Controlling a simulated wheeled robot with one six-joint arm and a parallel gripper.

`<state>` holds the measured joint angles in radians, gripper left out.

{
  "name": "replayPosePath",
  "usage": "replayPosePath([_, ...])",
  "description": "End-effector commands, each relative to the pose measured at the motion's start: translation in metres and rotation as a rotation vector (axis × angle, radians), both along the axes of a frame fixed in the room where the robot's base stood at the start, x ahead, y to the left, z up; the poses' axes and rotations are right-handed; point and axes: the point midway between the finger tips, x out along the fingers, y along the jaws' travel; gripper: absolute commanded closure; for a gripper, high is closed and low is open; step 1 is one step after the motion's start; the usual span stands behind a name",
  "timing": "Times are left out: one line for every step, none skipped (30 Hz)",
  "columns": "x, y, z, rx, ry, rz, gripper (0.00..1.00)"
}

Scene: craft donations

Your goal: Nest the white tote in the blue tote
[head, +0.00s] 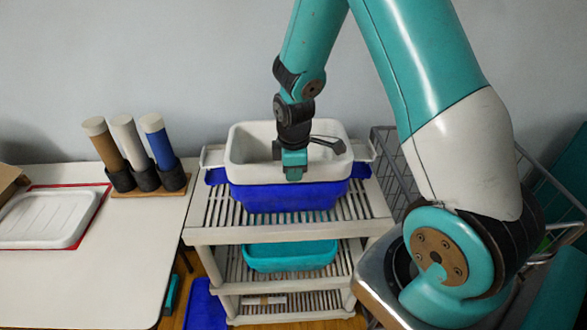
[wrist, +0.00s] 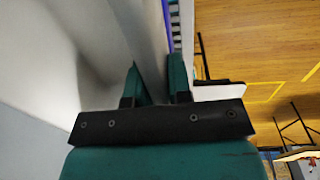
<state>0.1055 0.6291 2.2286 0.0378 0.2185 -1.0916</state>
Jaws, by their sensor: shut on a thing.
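The white tote (head: 252,172) sits upright inside the blue tote (head: 285,198) on the top shelf of a slatted rack, with its upper part standing above the blue rim. How deep it is seated is hidden. My gripper (head: 294,174) is at the front wall of the white tote. In the wrist view my gripper (wrist: 157,85) has one finger on each side of the white tote's wall (wrist: 153,35), shut on it. A thin strip of the blue tote (wrist: 167,14) shows beside that wall.
The slatted rack (head: 220,234) holds a teal tote (head: 290,258) on a lower shelf. On the left table (head: 110,260) are a white lid (head: 45,218) within a red outline and three tubes (head: 130,142) in dark holders. A wire basket (head: 388,150) stands close right of the rack.

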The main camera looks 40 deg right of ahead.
Motion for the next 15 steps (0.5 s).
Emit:
replayPosePath([0.0006, -0.0002, -0.0009, 0.000, -0.002, 0.000, 1.00])
replayPosePath([0.0005, -0.0001, -0.0011, 0.000, -0.002, 0.000, 1.00])
replayPosePath([0.0006, -0.0002, -0.0011, 0.000, -0.002, 0.000, 1.00])
replayPosePath([0.0006, -0.0002, -0.0011, 0.000, -0.002, 0.000, 1.00])
replayPosePath([0.0006, -0.0002, -0.0010, 0.000, -0.002, 0.000, 1.00])
replayPosePath([0.0006, -0.0002, -0.0009, 0.000, -0.002, 0.000, 1.00])
replayPosePath([0.0006, -0.0002, -0.0009, 0.000, -0.002, 0.000, 1.00])
replayPosePath([0.0006, -0.0002, -0.0009, 0.000, -0.002, 0.000, 1.00])
replayPosePath([0.0006, -0.0002, -0.0009, 0.000, -0.002, 0.000, 0.72])
replayPosePath([0.0005, -0.0001, -0.0009, 0.000, -0.002, 0.000, 0.65])
replayPosePath([0.0004, -0.0002, -0.0009, 0.000, -0.002, 0.000, 0.58])
replayPosePath([0.0004, -0.0001, -0.0009, -0.001, -0.002, 0.000, 0.51])
replayPosePath([0.0004, -0.0001, -0.0010, -0.001, -0.001, 0.000, 0.51])
replayPosePath([0.0003, -0.0001, -0.0010, -0.001, -0.001, 0.000, 0.51])
replayPosePath([0.0003, -0.0001, -0.0010, -0.001, -0.001, 0.000, 0.51])
